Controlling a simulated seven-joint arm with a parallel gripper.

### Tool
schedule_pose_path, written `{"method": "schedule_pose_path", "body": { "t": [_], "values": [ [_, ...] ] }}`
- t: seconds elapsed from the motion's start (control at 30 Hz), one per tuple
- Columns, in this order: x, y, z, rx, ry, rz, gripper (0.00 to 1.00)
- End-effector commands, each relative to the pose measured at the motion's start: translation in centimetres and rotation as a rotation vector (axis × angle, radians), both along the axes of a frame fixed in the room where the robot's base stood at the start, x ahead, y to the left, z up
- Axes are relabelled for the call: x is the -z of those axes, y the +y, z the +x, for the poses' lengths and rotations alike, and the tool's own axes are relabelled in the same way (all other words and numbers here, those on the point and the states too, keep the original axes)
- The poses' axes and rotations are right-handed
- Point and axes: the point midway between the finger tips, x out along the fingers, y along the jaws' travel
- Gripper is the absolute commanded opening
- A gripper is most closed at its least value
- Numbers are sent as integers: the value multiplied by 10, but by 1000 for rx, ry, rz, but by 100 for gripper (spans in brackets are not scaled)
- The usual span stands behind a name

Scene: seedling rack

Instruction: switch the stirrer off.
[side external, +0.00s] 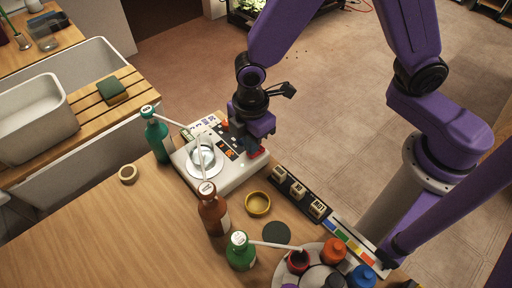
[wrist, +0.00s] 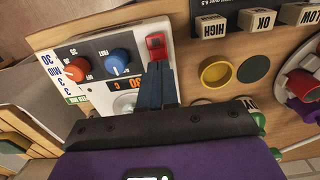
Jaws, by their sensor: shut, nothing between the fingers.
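The stirrer (side external: 222,178) is a white box on the wooden table, with a round plate and a glass vessel (side external: 206,160) on it. In the wrist view its panel (wrist: 98,88) shows an orange knob (wrist: 78,66), a blue knob (wrist: 118,61) and an orange-lit display (wrist: 135,84), partly hidden by my fingers. A red switch (wrist: 156,45) sits at the panel's edge. My gripper (wrist: 159,66) is shut and empty, with its tips just beside the red switch. I cannot tell whether they touch it. In the side view my gripper (side external: 253,147) is low over the stirrer's right end.
Brown (side external: 213,212) and green bottles (side external: 240,252) stand close in front, another green bottle (side external: 156,136) at the left. A yellow dish (side external: 258,204), a dark disc (side external: 276,233) and labelled blocks (side external: 298,190) lie to the right.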

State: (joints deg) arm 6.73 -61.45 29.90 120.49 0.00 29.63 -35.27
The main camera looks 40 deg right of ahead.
Motion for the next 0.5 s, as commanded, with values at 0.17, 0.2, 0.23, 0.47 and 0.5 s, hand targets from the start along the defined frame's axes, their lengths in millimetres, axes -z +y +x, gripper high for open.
{"method": "schedule_pose_path", "body": {
  "t": [0.17, 0.2, 0.23, 0.47, 0.5],
  "values": [
    [3, 0, 0, 0, 0, -1, 0],
    [3, 0, 0, 0, 0, 0, 0],
    [3, 0, 0, 0, 0, 0, 0],
    [6, 0, 0, 0, 0, 0, 0],
    [7, 0, 0, 0, 0, 0, 0]
  ]
}}
